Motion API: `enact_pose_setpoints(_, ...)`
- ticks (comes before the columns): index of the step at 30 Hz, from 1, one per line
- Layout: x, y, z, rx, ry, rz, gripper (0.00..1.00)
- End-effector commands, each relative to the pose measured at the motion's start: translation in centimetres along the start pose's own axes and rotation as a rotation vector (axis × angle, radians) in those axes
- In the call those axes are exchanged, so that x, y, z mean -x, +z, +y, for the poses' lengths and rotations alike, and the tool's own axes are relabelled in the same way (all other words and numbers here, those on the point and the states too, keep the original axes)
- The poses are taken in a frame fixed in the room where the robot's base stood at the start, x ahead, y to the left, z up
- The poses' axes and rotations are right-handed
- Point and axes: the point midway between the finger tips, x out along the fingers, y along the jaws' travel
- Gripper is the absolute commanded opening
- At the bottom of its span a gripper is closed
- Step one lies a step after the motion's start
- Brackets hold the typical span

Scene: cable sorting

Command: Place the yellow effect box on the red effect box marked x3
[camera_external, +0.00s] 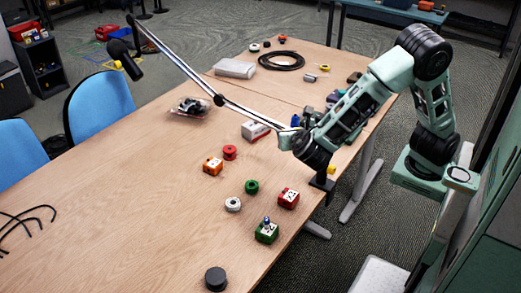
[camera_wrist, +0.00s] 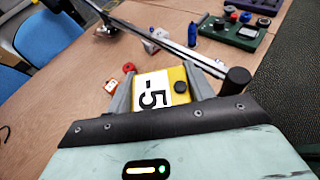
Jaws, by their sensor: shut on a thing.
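My gripper (camera_external: 322,184) hangs over the right edge of the near table. In the wrist view my gripper (camera_wrist: 160,88) is shut on the yellow effect box (camera_wrist: 176,76), with a finger on each side. The box bears a white label reading "-5" and a dark knob. In the external view only a small part of the yellow box (camera_external: 332,170) shows beside the gripper; the rest is hidden. The red effect box (camera_external: 288,199), with a white label too small to read surely, stands on the table to the left of and below my gripper, apart from it.
A green box (camera_external: 267,233) with a blue-topped part, an orange box (camera_external: 212,166), a red reel (camera_external: 229,152), a green reel (camera_external: 252,187) and a white reel (camera_external: 233,204) stand nearby. A lamp arm (camera_external: 190,77) crosses above the table. The table's left side is mostly clear.

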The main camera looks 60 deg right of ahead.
Motion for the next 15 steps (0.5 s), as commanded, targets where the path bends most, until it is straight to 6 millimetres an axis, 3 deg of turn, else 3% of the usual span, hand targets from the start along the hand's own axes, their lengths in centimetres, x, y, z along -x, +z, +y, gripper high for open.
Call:
enact_pose_setpoints(1, -0.5, -1.3, -0.1, 0.008, -0.006, -0.002, 0.26)
enact_pose_setpoints(15, -3.6, -8.7, -0.1, 0.005, -0.01, -0.004, 0.26)
